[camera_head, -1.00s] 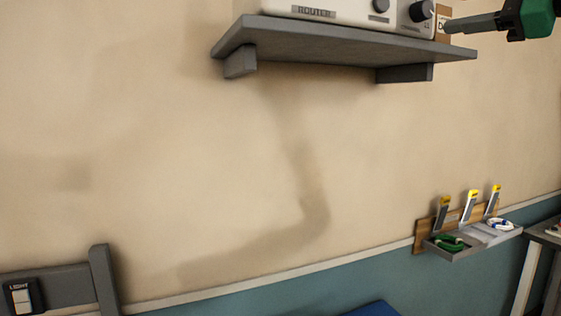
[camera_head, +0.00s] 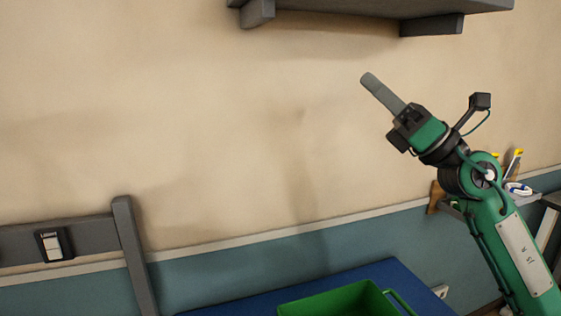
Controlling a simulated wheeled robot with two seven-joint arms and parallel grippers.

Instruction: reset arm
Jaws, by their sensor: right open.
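My right arm comes in from the lower right, green with black joints. Its gripper (camera_head: 371,80) points up and to the left in front of the bare wall, below the shelf. The fingers are seen edge-on and overlap; the gripper is open, and nothing shows between the fingers. My left gripper is not in view.
A grey shelf (camera_head: 385,8) is on the wall at the top. A green bin (camera_head: 335,303) stands on a blue surface (camera_head: 375,274) at the bottom. A wall rack (camera_head: 437,197) is partly behind my right arm.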

